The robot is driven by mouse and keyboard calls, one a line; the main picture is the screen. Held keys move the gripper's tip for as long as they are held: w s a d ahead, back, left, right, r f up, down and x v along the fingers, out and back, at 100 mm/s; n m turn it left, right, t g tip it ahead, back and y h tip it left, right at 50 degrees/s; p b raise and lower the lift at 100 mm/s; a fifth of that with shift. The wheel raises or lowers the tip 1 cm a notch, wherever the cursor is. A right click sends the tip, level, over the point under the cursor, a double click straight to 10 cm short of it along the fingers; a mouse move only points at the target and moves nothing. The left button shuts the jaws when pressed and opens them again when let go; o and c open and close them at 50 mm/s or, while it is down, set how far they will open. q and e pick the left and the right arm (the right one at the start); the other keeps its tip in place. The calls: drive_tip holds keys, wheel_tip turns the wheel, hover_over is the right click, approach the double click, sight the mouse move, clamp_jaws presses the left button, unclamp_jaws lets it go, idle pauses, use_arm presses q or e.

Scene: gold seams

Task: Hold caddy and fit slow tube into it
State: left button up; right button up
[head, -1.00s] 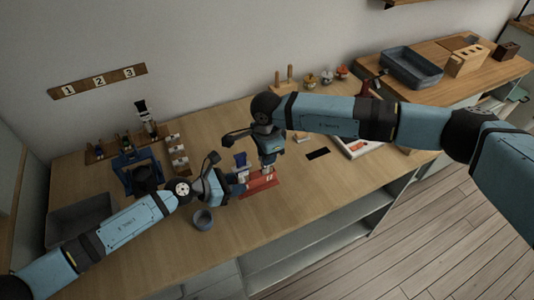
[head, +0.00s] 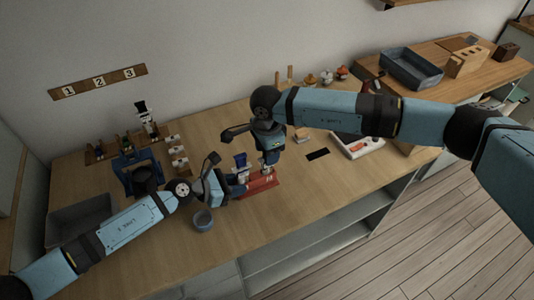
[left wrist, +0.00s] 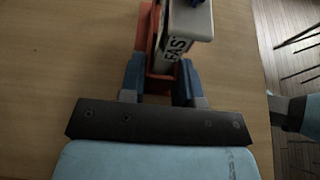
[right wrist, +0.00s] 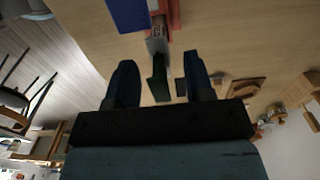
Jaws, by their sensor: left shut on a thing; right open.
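The red caddy (head: 262,184) is on the table, partly hidden by my grippers; it also shows in the left wrist view (left wrist: 149,40). A pale tube with a label reading FAST (left wrist: 180,40) stands in it; its blue top (head: 240,160) shows in the head view. My left gripper (head: 232,184) is shut on the caddy's near end. My right gripper (right wrist: 159,72) is open by the caddy's other end. Between its fingers a tube with a dark green end (right wrist: 161,84), probably the slow tube, stands at the red caddy. How deep it sits cannot be told.
A grey cup (head: 203,220) stands in front of my left gripper. A blue stand (head: 137,172), a grey bin (head: 80,218) and a small rack are to the left.

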wheel_tip(320, 180, up, 11)
drive_tip(key=shift+r, duration=0.15)
idle(1.4)
wheel_tip(320, 180, up, 12)
idle(0.7)
use_arm(q)
drive_tip(key=o, duration=1)
